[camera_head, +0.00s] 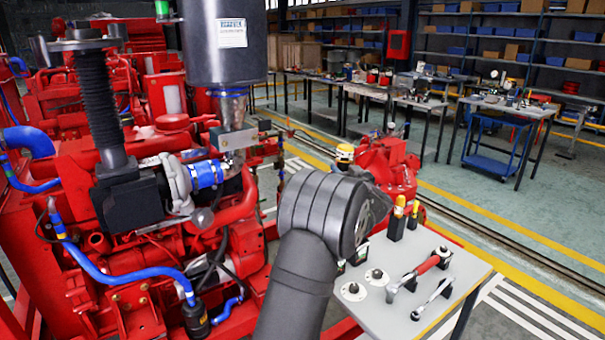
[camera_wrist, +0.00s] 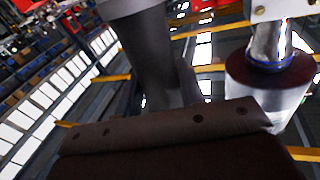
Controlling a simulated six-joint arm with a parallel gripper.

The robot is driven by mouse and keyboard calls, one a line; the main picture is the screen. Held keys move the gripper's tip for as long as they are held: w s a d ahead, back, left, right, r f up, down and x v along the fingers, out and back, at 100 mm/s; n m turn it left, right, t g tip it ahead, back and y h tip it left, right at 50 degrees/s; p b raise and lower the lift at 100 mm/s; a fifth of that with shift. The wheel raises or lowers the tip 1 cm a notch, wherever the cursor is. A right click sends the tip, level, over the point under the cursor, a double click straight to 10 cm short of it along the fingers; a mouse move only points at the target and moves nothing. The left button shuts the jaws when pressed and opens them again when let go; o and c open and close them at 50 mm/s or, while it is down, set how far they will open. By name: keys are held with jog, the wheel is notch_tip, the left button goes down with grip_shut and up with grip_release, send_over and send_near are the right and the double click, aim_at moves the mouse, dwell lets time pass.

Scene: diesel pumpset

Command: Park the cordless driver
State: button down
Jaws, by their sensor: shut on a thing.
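My gripper (camera_wrist: 165,118) shows in the wrist view as a dark body with small round holes, low in the picture and close to the lens. Its fingertips are not clear. It is shut on a dark grey upright thing (camera_wrist: 150,55), which appears to be the cordless driver, seen only in part. In the head view my dark arm rises at the centre and hides the gripper and what it holds. No cordless driver shows on the grey side table (camera_head: 445,277), and I cannot make out a parking place for it.
A red diesel pumpset (camera_head: 130,270) fills the left, with a dark silencer (camera_head: 226,60) above. Workbenches (camera_head: 505,107) stand far back.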

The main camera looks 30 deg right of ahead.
jog(key=s+d+f+g+h, duration=0.1)
jog(key=s+d+f+h, duration=0.1)
jog(key=s+d+f, duration=0.1)
jog(key=s+d, duration=0.1)
jog(key=d, duration=0.1)
jog(key=shift+d+m, duration=0.3)
jog(key=shift+m, duration=0.1)
jog(key=shift+f, duration=0.15)
notch_tip(320, 180, down, 13)
dwell(0.8)
jog(key=shift+f, duration=0.9)
dwell(1.2)
jog(key=c, duration=0.9)
grip_release()
jog(key=shift+o, duration=0.2)
jog(key=shift+a+f, duration=0.1)
jog(key=shift+f, duration=0.05)
jog(key=shift+s, duration=0.1)
